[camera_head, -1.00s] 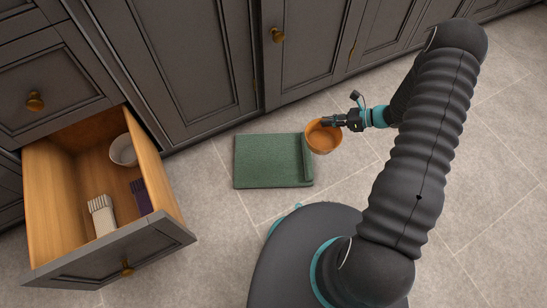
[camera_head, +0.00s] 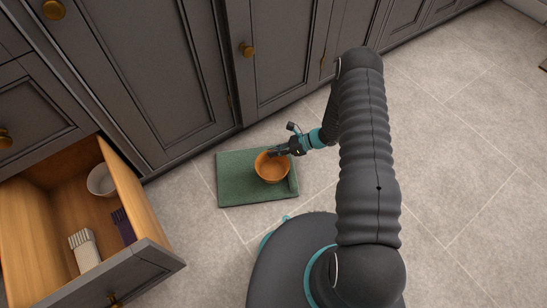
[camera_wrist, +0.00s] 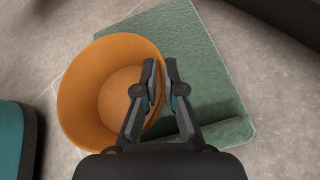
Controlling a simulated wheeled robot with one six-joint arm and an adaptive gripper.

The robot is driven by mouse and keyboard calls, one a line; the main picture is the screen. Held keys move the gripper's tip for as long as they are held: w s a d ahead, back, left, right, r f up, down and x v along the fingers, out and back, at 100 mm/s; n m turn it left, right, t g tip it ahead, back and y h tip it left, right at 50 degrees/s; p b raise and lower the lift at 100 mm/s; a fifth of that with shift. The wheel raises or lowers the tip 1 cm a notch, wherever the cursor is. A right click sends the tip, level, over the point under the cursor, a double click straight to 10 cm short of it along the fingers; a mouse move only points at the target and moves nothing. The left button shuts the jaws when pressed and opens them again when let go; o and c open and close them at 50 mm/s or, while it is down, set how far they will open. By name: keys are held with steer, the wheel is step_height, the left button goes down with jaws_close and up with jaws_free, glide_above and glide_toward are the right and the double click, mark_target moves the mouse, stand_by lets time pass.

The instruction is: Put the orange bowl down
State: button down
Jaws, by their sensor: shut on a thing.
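The orange bowl (camera_head: 271,167) is upright over the right part of the green mat (camera_head: 234,190) on the floor. My gripper (camera_head: 276,152) is shut on the bowl's rim at its far right side. In the wrist view the orange bowl (camera_wrist: 92,92) is left of the fingers, with its rim between the fingertips of my gripper (camera_wrist: 161,75). The green mat (camera_wrist: 205,70) lies beneath and to the right. I cannot tell whether the bowl's base touches the mat.
An open wooden drawer (camera_head: 150,225) at the left holds a white bowl (camera_head: 101,180), a white brush (camera_head: 84,250) and a dark purple brush (camera_head: 123,226). Grey cabinet doors (camera_head: 150,80) stand behind the mat. The tiled floor (camera_head: 460,170) at the right is clear.

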mark_target(272, 168)
steer(key=shift+a+f, duration=0.15)
steer(key=shift+f, duration=1.9)
steer(key=shift+f+b, duration=0.25)
steer(key=shift+b, duration=0.2)
steer(key=c, duration=1.3)
jaws_free()
steer(key=shift+r, duration=0.1)
